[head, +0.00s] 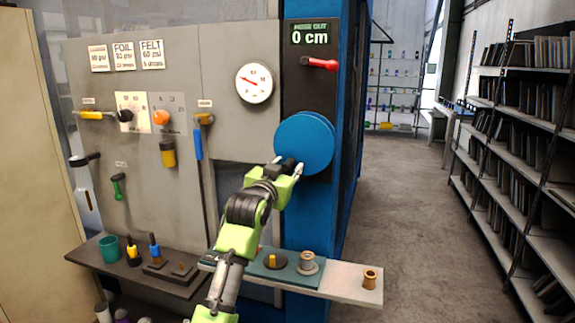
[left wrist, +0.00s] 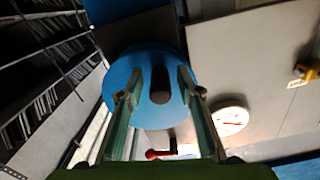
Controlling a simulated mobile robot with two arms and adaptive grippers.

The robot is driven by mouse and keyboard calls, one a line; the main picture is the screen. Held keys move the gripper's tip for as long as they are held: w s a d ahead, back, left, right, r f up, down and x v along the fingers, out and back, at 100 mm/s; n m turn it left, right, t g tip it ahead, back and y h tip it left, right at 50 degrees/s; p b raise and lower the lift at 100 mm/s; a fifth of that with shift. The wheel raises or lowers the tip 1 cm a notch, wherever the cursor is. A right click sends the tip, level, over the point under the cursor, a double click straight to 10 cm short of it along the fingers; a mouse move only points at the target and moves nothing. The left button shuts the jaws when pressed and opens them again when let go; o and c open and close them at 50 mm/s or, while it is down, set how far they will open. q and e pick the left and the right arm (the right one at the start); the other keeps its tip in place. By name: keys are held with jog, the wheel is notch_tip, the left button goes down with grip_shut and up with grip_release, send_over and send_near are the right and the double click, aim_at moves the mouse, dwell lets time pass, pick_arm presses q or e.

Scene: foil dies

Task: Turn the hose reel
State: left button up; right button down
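The hose reel (head: 306,138) is a round blue disc on the dark panel of the blue column, below a sign reading "HOSE OUT 0 cm" (head: 310,33). It also fills the middle of the left wrist view (left wrist: 147,62). A dark crank knob (left wrist: 160,84) sticks out from its face. My left gripper (head: 288,165) is at the lower left edge of the disc. In the left wrist view its fingers (left wrist: 158,80) are apart, one on each side of the knob, with gaps visible. My right gripper is in neither view.
A red lever (head: 319,64) sits above the reel and a white gauge (head: 254,83) to its left. A shelf (head: 345,283) with spools runs below my arm. Open floor (head: 400,210) and bookshelves (head: 520,220) lie to the right.

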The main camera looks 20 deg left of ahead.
pick_arm(q)
jog(key=shift+w, duration=0.2)
grip_shut()
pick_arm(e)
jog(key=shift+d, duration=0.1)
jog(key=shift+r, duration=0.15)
